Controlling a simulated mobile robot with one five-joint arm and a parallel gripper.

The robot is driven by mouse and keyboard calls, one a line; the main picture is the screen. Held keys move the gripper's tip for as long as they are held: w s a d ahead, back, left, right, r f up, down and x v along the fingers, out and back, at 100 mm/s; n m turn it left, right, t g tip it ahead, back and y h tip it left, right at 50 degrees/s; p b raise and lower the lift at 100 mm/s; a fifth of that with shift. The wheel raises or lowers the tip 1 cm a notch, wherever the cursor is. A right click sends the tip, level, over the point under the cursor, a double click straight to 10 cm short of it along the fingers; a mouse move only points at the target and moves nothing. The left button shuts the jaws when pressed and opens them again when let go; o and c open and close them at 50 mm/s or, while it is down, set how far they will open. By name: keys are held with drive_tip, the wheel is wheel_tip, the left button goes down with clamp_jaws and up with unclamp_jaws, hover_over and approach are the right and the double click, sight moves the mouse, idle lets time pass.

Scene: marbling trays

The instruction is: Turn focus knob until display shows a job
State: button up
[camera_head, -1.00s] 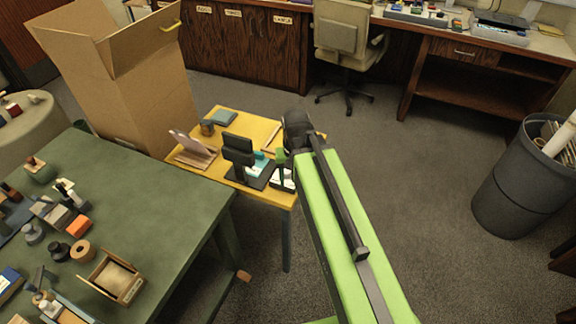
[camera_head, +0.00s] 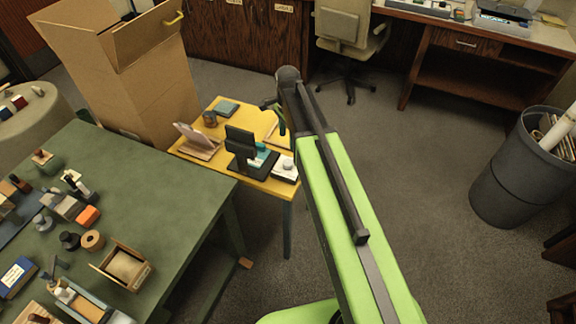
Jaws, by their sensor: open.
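A yellow table (camera_head: 225,177) stands at the centre. On its right front corner is a small white box (camera_head: 285,173) with a round knob-like top (camera_head: 288,164); I take this as the focus knob, but it is too small to be sure. Beside it on the left stands a dark upright device (camera_head: 241,143) on a black base. A pale tilted screen on a wooden stand (camera_head: 199,141) is further left; no readout is legible on either. My gripper (camera_head: 274,118) is open and small in view, above the table's right side, behind and apart from the white box. It appears empty.
A green table (camera_head: 150,190) with blocks, rollers and trays fills the left. A tall cardboard box (camera_head: 140,95) stands behind the yellow table. A grey bin (camera_head: 510,185) is at the right, an office chair (camera_head: 345,35) at the back. The carpet right of my arm is clear.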

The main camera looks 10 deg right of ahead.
sight(288, 162)
wheel_tip(288, 162, down, 14)
drive_tip(key=b, duration=1.2)
drive_tip(key=shift+r, duration=0.25)
drive_tip(key=shift+r, duration=0.1)
drive_tip(key=shift+c, duration=0.4)
clamp_jaws()
